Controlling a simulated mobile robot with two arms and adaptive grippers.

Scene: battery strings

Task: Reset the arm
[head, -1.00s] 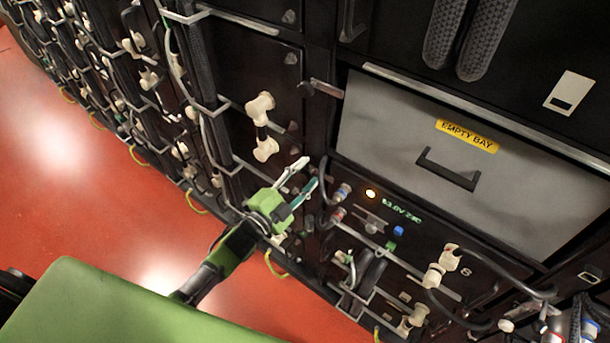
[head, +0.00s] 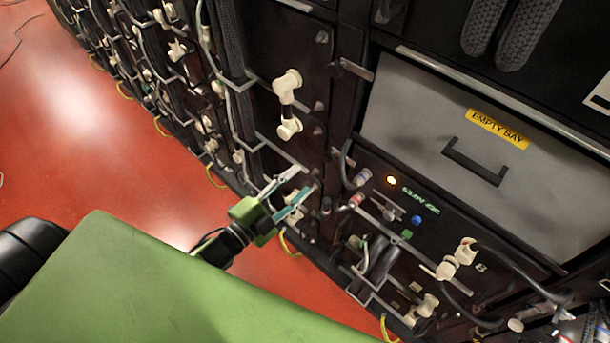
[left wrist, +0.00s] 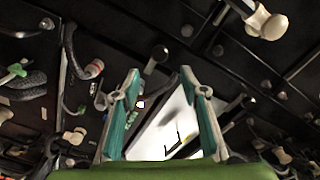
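My left gripper (head: 290,195) is in front of the lower part of the battery racks (head: 270,105) in the head view. Its two fingers stand apart with nothing between them. In the left wrist view the same gripper (left wrist: 160,90) shows both teal-lined fingers spread, with the rack front and a pale panel beyond them. Whether a fingertip touches the rack I cannot tell. My right gripper is not in view.
A grey drawer front labelled empty bay (head: 415,115) has a dark handle (head: 474,161). Open red floor (head: 90,150) lies left.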

